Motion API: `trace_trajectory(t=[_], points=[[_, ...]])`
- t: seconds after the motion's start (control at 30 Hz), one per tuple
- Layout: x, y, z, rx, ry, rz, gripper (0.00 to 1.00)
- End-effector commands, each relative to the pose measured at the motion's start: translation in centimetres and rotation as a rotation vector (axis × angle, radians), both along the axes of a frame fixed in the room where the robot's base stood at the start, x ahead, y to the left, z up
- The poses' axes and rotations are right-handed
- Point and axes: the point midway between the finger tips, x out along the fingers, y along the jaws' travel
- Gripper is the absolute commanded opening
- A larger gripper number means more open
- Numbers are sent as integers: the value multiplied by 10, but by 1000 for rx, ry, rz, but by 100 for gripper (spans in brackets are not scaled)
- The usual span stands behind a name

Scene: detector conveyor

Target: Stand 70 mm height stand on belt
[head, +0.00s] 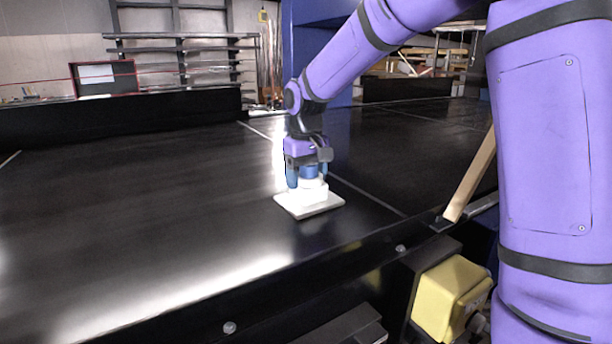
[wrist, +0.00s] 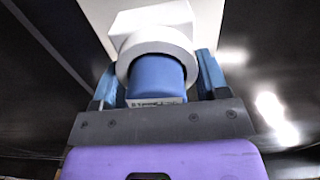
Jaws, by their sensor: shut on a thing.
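The height stand (head: 310,201) has a flat white square base, a white collar and a blue upper part. In the head view it is upright at the belt (head: 140,230), near its front edge; I cannot tell whether its base touches the belt. My gripper (head: 307,178) points down over it, with blue fingers on either side of the blue part. In the wrist view my gripper (wrist: 160,90) is shut on the stand, whose blue part (wrist: 156,78) sits between the fingers and whose white collar (wrist: 155,42) shows beyond. A label on the blue part is too small to read.
The black belt is wide and clear around the stand, with a pale seam line behind it. A yellow box (head: 450,290) is at the belt's front side. A wooden strip (head: 470,180) leans at the right. A dark box (head: 104,78) stands at the back left.

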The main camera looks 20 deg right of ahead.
Motion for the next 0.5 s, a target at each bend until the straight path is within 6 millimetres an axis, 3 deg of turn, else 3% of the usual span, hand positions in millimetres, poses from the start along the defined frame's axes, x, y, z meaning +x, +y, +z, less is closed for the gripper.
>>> trace_trajectory(t=[0.03, 0.13, 0.5], points=[[0, 0, -1, 0, 1, 0, 72], [0, 0, -1, 0, 0, 0, 94], [0, 0, 5, 0, -2, 0, 94]])
